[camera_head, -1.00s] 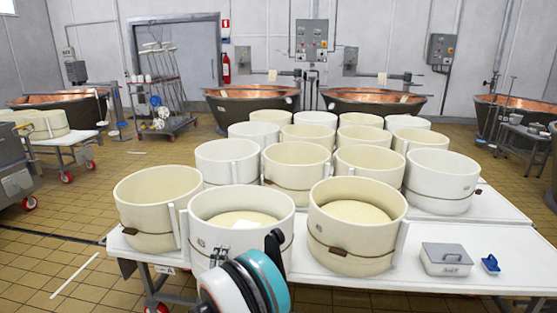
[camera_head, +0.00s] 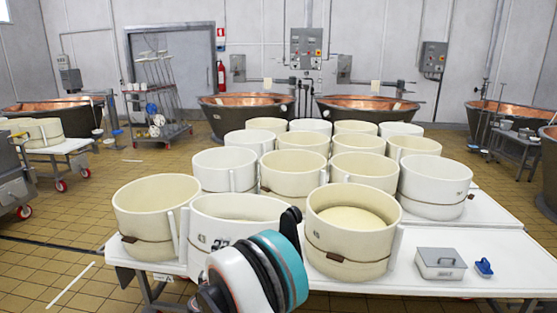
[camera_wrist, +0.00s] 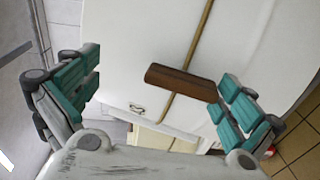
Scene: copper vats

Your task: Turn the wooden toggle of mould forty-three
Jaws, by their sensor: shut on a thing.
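A brown wooden toggle (camera_wrist: 180,82) sits on a tan cord across a pale mould wall (camera_wrist: 135,45) in the wrist view. My gripper (camera_wrist: 160,95) has its teal-padded fingers on either side of the toggle, shut on it; the right pad meets its right end, contact on the left is unclear. In the head view my gripper (camera_head: 291,216) is at the front of the white middle mould (camera_head: 215,232), whose lower front my arm hides. This mould appears tilted, its near rim raised. Its dark number is not clearly readable.
A cream mould (camera_head: 155,225) stands left and another (camera_head: 350,240) right of the white one, close by. More moulds stand behind. A grey lidded box (camera_head: 440,263) and a small blue item (camera_head: 484,267) lie at the white table's (camera_head: 400,287) right.

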